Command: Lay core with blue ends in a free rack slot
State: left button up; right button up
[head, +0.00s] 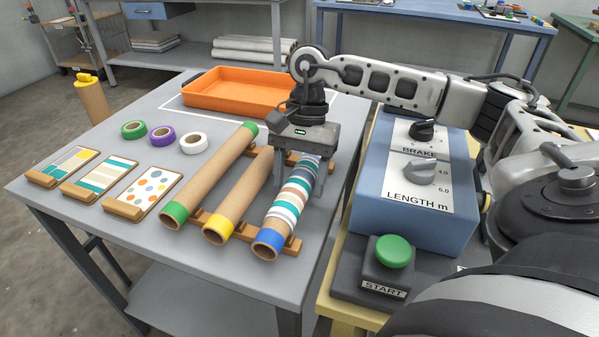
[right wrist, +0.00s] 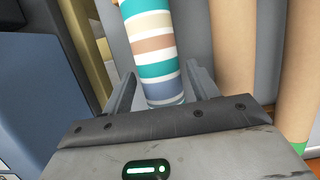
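The core with blue ends (head: 269,243) lies in the rightmost place of the wooden rack (head: 291,247), with striped material (head: 287,205) wound around it. The striped roll also shows in the right wrist view (right wrist: 154,45). My right gripper (head: 303,190) is over the far part of this roll, pointing down, with one finger on each side. In the right wrist view the fingers (right wrist: 160,85) look spread, with slight gaps beside the roll. The far blue end is hidden under my gripper. My left gripper is not in view.
A core with green ends (head: 211,178) and a core with yellow ends (head: 240,193) lie parallel on the rack to the left. An orange tray (head: 216,101) stands behind. Tape rolls (head: 162,138) and pattern cards (head: 145,190) are at left. The blue control box (head: 375,210) is close on the right.

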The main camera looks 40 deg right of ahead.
jog(key=p+v, duration=0.1)
jog(key=v, duration=1.1)
jog(key=shift+r, duration=0.2)
